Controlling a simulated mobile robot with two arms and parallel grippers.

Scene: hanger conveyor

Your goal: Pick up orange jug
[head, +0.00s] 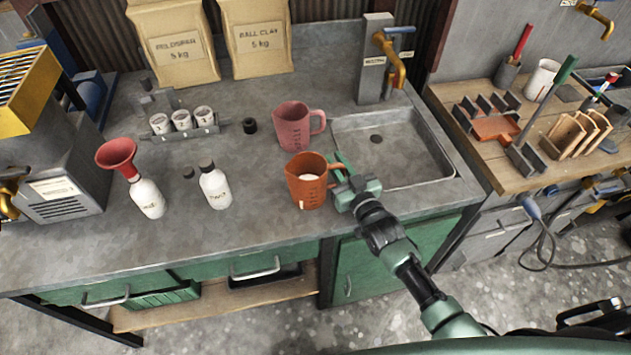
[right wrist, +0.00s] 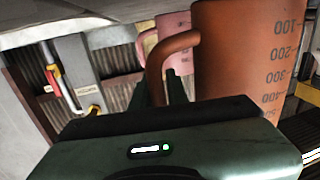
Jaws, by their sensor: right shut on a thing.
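The orange jug (head: 305,185) stands upright at the front of the grey counter, left of the sink, with something white inside it. Its handle is on its right side. My right gripper (head: 341,172) is at the handle and shut on it. In the right wrist view the jug (right wrist: 245,50) fills the right side, with its scale marks showing, and its handle (right wrist: 172,45) curves down between my dark green fingers (right wrist: 165,88). I cannot tell whether the jug's base touches the counter. My left gripper is not in view.
A pink jug (head: 293,127) stands just behind the orange jug. A sink (head: 390,145) with a yellow tap (head: 390,62) is to the right. White bottles (head: 215,187) and a red funnel (head: 117,153) are to the left. The counter's front left is clear.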

